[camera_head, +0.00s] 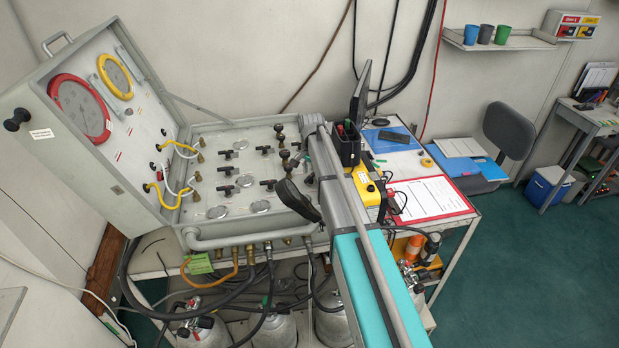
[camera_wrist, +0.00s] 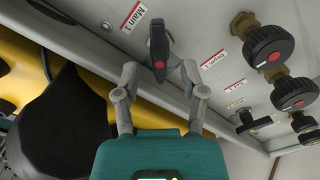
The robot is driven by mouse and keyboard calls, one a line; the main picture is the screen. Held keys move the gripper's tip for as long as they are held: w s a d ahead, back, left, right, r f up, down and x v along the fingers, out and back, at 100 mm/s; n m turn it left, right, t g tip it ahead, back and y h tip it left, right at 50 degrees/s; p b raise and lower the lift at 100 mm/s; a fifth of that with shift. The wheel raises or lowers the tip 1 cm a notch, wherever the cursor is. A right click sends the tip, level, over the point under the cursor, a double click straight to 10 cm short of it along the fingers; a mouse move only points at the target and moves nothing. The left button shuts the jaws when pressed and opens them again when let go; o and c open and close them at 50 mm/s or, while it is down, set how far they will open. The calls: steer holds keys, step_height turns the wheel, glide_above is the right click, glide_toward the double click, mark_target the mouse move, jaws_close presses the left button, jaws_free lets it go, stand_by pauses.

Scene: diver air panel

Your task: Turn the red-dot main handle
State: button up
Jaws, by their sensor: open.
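In the wrist view a black lever handle (camera_wrist: 157,42) with a red dot near its lower end stands on the grey panel, just right of a label reading "Main 1". My gripper (camera_wrist: 160,72) is open, with one grey finger on each side of the handle's lower end. The handle's red-dotted end lies between the fingertips. I cannot tell whether either finger touches it. In the head view my arm crosses the right end of the valve panel (camera_head: 240,165) and hides the fingertips and this handle.
Round black knobs (camera_wrist: 268,47), some with red dots, stand on brass stems at the right in the wrist view. The open case lid (camera_head: 95,120) with two gauges stands at the left. A yellow device (camera_head: 365,185) and black bin (camera_head: 348,145) sit close beside my arm.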

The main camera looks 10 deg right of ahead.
steer(key=shift+f, duration=0.35)
